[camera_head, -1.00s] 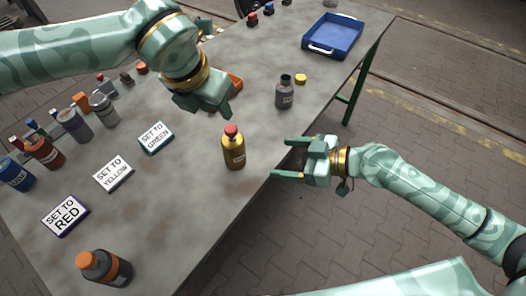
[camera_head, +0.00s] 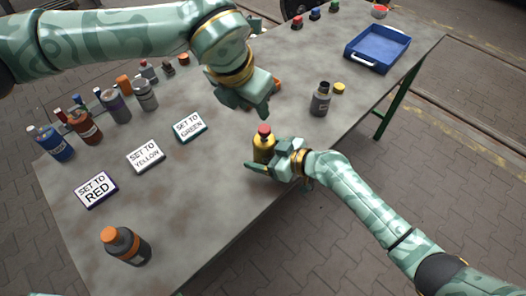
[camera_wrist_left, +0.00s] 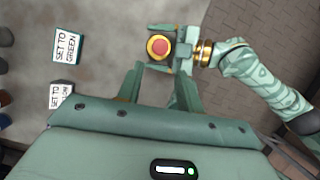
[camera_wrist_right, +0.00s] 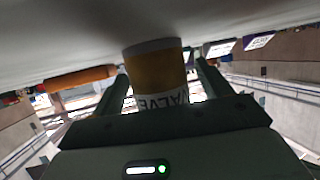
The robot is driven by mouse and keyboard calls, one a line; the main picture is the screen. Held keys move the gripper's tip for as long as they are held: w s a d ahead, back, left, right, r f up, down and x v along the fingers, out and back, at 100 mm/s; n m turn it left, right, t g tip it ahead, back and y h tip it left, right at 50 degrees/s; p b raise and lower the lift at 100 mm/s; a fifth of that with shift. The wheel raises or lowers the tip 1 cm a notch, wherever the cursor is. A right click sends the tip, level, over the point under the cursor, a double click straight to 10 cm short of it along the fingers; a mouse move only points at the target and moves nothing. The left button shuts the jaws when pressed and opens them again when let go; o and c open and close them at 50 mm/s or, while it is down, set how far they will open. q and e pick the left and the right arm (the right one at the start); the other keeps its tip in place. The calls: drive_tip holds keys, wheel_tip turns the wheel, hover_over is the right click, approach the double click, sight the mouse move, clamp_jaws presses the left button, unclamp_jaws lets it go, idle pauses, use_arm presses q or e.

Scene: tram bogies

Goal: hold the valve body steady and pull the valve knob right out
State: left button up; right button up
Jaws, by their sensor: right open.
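The valve body (camera_head: 263,148) is a yellow-gold bottle shape with a white label, upright on the table near its right edge. Its red valve knob (camera_head: 264,130) sits on top. In the left wrist view the knob (camera_wrist_left: 158,46) shows from above. My right gripper (camera_head: 262,168) is open around the lower valve body; in the right wrist view the body (camera_wrist_right: 156,70) stands between its fingers, and contact cannot be told. My left gripper (camera_head: 252,113) is above and behind the knob, apart from it. In the left wrist view its fingers (camera_wrist_left: 160,85) are spread and empty.
A grey bottle (camera_head: 320,100) and yellow cap (camera_head: 339,88) stand behind to the right, near a blue tray (camera_head: 377,48). Three signs, including SET TO GREEN (camera_head: 190,126), lie to the left. An orange-capped bottle (camera_head: 127,247) stands at front left. Several bottles line the far left.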

sight(265, 128)
drive_tip(key=c, duration=1.1)
use_arm(q)
drive_tip(key=o, duration=0.4)
drive_tip(key=shift+d+r, duration=0.1)
drive_tip(key=shift+r, duration=0.05)
drive_tip(key=shift+c, duration=0.2)
use_arm(e)
drive_tip(key=shift+a, duration=0.1)
use_arm(q)
drive_tip(key=shift+m+g+y, duration=0.3)
drive_tip(key=shift+g+y, duration=0.3)
drive_tip(key=shift+g, duration=0.3)
drive_tip(key=w+f, duration=0.1)
drive_tip(key=f, duration=0.2)
drive_tip(key=w+d+f, duration=0.1)
drive_tip(key=f, duration=0.2)
drive_tip(key=w+d+f, duration=0.1)
drive_tip(key=f, duration=0.2)
drive_tip(key=shift+d+f, duration=0.1)
drive_tip(key=shift+f, duration=0.15)
